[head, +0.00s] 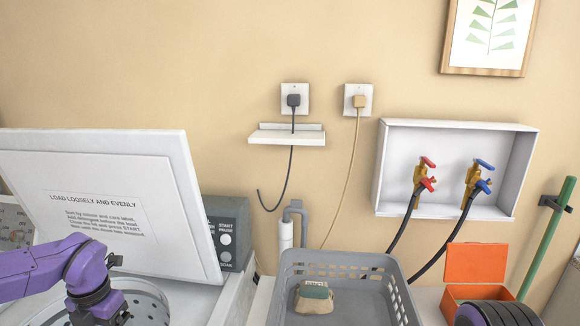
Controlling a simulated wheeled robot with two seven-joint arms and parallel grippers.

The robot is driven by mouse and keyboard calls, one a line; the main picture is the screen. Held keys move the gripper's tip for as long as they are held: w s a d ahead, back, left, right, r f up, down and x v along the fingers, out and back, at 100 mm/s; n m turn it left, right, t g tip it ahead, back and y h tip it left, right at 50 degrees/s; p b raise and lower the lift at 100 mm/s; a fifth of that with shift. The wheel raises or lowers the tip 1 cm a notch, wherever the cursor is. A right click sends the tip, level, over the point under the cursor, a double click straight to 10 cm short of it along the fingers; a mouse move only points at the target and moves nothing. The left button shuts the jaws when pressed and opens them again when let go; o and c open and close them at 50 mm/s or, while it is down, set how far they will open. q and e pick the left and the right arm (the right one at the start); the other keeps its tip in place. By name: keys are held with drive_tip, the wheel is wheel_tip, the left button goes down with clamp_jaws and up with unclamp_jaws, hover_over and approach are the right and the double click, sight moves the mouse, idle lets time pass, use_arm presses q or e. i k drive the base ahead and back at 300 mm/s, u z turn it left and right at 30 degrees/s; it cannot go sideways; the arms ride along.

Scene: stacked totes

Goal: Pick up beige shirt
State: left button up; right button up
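A grey slatted basket (350,258) stands at the bottom centre. In it lies a small folded-looking item (311,303), beige with a grey-green top; I cannot tell whether it is the beige shirt. No other beige cloth shows. My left arm comes in from the left and bends down over the round opening of a white washer (155,297). Its dark end (98,304) is over the opening; no fingertips can be made out, so open or shut is unclear.
The washer's raised white lid (120,180) stands behind my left arm. An orange open box (476,264) is right of the basket. A green pole (548,240) leans at the far right. Hoses run down from a wall box (455,140). A small shelf (287,138) juts from the wall.

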sight(311, 297)
drive_tip(key=k, duration=0.85)
drive_tip(key=u, duration=0.05)
